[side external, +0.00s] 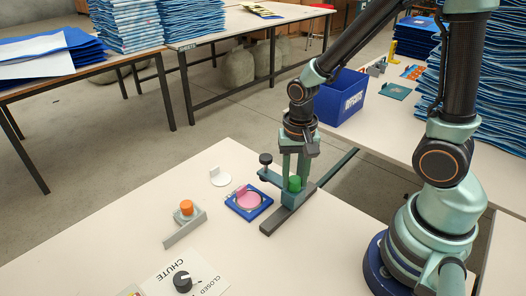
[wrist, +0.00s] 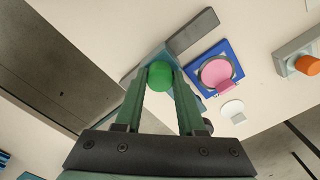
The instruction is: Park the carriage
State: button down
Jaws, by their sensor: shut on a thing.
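The carriage (side external: 270,176) is a teal block with a black knob on a post at its left end and a green knob (side external: 295,184) on top. It sits across a dark grey rail (side external: 276,221) that runs from the near middle of the table toward the back right. My gripper (side external: 294,180) points down over the carriage and is shut on the green knob. In the wrist view the green knob (wrist: 160,75) sits between the two fingertips, and the rail (wrist: 194,33) extends to the upper right. The fingers hide part of the carriage.
Left of the rail is a blue plate (side external: 237,207) with a pink disc (side external: 249,201). A white piece (side external: 219,178), a grey bracket (side external: 184,230) with an orange knob (side external: 186,207), and a chute panel with a dial (side external: 182,281) lie farther left. A blue bin (side external: 341,98) stands behind.

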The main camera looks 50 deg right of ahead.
jog(key=d, duration=0.6)
jog(key=shift+d, duration=0.2)
jog(key=c, duration=0.5)
grip_release()
jog(key=shift+r, duration=0.1)
notch_tip(320, 180, up, 12)
jog(key=shift+a, duration=0.1)
jog(key=a+r+n+t, duration=0.5)
jog(key=n, duration=0.4)
jog(key=shift+s+a+r+t, duration=0.15)
jog(key=shift+s+a+t, duration=0.05)
jog(key=shift+s+t, duration=0.1)
